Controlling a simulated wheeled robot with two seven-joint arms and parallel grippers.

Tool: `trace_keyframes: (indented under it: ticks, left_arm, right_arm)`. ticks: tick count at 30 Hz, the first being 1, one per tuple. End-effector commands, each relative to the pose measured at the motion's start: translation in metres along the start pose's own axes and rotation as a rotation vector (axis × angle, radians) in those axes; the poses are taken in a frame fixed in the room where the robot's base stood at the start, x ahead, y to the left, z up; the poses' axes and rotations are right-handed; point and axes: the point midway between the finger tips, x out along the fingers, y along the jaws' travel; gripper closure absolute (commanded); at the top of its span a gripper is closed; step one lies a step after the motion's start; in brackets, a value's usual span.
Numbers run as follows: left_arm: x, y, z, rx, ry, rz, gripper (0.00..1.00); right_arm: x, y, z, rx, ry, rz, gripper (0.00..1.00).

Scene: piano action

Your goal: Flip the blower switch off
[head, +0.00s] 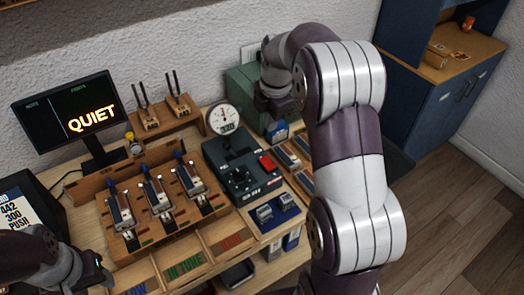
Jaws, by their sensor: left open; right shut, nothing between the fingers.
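My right gripper (280,106) is shut and empty. It points down in front of a green box (243,86) against the back wall, and my arm covers much of that area. I cannot tell whether it touches the box. My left gripper (101,272) is at the lower left edge, partly cut off, open, and apart from the control box.
A round gauge (222,119) stands behind the control box. A wooden rack (155,200) with several key pieces is to its left. A screen (70,117) reads QUIET. Labelled wooden trays (185,267) line the front. A blue cabinet (440,100) stands at the right.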

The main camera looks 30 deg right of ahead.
Motion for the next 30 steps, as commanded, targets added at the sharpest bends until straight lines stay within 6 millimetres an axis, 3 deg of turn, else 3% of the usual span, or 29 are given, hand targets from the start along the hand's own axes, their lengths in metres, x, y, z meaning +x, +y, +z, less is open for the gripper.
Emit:
trace_keyframes:
  ticks: [6, 8, 21, 30]
  left_arm:
    - [0.028, 0.000, 0.003, 0.000, 0.000, 0.000, 0.53]
    - [0.022, 0.000, 0.003, 0.000, -0.001, 0.000, 0.53]
    - [0.010, 0.000, 0.001, 0.000, 0.000, 0.000, 0.53]
    - [0.009, 0.000, 0.001, 0.000, 0.000, 0.000, 0.53]
  right_arm:
    - [0.034, -0.001, 0.000, -0.001, 0.001, -0.002, 1.00]
    - [0.039, -0.001, -0.001, -0.001, 0.002, -0.004, 1.00]
    - [0.123, 0.000, -0.001, -0.001, 0.001, -0.003, 1.00]
    - [0.140, 0.000, -0.001, 0.000, 0.000, 0.001, 1.00]
